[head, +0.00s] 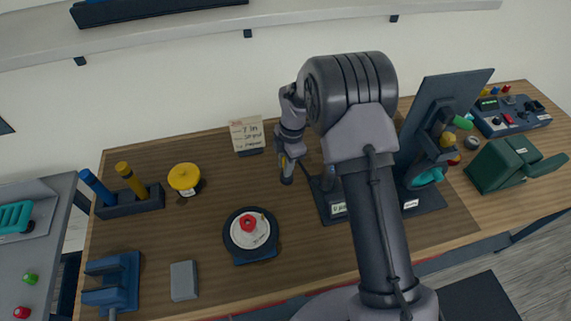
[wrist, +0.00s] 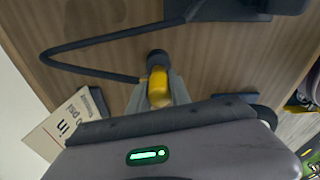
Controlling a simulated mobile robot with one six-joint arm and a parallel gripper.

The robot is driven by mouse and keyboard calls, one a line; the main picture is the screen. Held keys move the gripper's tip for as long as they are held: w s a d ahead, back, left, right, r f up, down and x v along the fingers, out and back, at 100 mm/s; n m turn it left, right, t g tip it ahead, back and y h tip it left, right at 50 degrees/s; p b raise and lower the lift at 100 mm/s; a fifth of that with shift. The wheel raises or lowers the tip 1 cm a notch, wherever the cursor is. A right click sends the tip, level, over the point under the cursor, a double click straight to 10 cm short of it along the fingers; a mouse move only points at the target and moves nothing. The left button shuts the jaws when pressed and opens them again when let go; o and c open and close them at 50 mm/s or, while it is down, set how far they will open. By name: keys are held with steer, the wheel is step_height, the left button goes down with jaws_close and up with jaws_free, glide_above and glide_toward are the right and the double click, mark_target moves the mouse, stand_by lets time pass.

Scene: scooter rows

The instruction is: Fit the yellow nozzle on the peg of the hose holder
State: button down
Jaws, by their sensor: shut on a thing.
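My gripper (head: 288,168) hangs left of my forearm in the head view, above the wooden bench. It is shut on the yellow nozzle (wrist: 158,85), which shows between the grey fingers in the wrist view with a dark end beyond it. A black hose (wrist: 88,42) loops from the nozzle side up to a dark base (wrist: 235,8) at the top of the wrist view. In the head view a dark base with a white label (head: 337,209), likely the hose holder, stands right of my gripper, partly behind my arm. I cannot make out the peg.
A dark upright panel (head: 440,105) with colored items is right of my arm. A round gauge-like device (head: 250,235) sits front left. The bench between is bare.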

steer(key=shift+f+b, duration=0.55)
steer(key=shift+f, duration=0.3)
steer(key=c, duration=1.1)
jaws_free()
steer(key=r, duration=0.2)
steer(key=r+p, duration=0.1)
steer(key=r, duration=0.4)
steer(key=shift+w+d+r+p, duration=0.15)
steer(key=shift+d+r+p, duration=0.15)
steer(key=shift+d+p, duration=0.1)
